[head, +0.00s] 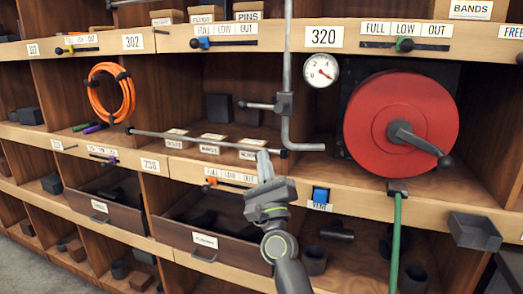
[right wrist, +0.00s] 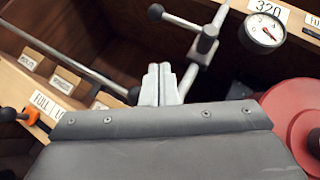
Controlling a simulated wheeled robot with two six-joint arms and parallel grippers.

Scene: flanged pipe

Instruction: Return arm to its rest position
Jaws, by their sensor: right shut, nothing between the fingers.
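My right gripper (head: 264,158) is in the middle of the head view, its arm coming up from the bottom edge. Its two pale fingers are together and nothing is between them; they show in the right wrist view (right wrist: 159,72). It is in front of the shelf wall, close to the right end of a horizontal grey rod (head: 200,140) in the picture. A vertical grey pipe (head: 287,60) with a black-knobbed lever (head: 262,106) is just above and to its right. I cannot tell whether the fingers touch the rod. My left gripper is not in view.
A red reel (head: 385,112) with a crank and a round gauge (head: 320,71) are to the right. A green hose (head: 396,240) hangs below the reel. A grey tray (head: 474,232) juts out at lower right. An open drawer (head: 212,240) is below left.

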